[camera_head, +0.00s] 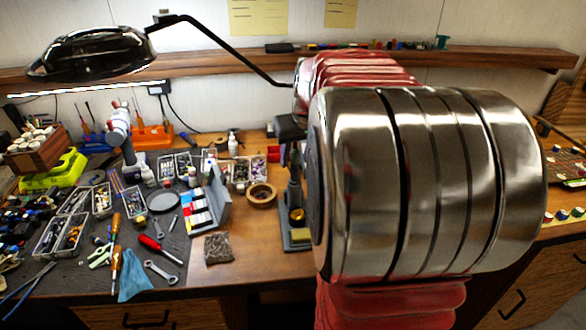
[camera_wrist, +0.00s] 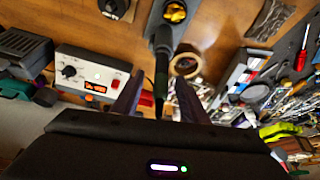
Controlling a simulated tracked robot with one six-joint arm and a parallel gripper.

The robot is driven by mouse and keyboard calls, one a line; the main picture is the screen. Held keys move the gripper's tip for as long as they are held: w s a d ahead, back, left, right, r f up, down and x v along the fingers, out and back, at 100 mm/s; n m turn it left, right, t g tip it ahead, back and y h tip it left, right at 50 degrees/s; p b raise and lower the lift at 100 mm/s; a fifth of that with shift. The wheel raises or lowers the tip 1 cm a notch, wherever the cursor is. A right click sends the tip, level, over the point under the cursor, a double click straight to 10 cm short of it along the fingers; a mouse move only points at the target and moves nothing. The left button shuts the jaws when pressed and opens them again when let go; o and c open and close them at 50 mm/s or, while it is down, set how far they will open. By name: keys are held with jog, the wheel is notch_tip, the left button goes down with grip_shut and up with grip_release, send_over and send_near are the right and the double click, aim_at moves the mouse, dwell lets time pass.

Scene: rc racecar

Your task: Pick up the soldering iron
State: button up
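The soldering iron (camera_wrist: 161,75) is a slim dark handle standing in its stand (camera_wrist: 157,20) in the wrist view. The stand has a grey base and a yellow cleaning ball. My gripper (camera_wrist: 155,92) is open, with one dark finger on each side of the iron's handle; I cannot tell whether either finger touches it. In the head view, the stand's base (camera_head: 297,242) shows on the bench just left of my large metal arm link. My arm hides most of the gripper there.
A soldering station (camera_wrist: 92,72) with a lit orange display sits left in the wrist view. A tape roll (camera_head: 262,195) and a grey box of coloured packs (camera_head: 207,205) lie near the stand. Tools and parts trays crowd the left bench. A black lamp (camera_head: 92,52) hangs above.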

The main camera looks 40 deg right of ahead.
aim_at(293, 166)
jog(key=shift+f, duration=0.1)
jog(key=shift+x, duration=2.6)
jog(key=shift+w, duration=0.15)
jog(key=shift+c, duration=0.2)
grip_shut()
notch_tip(293, 166, up, 18)
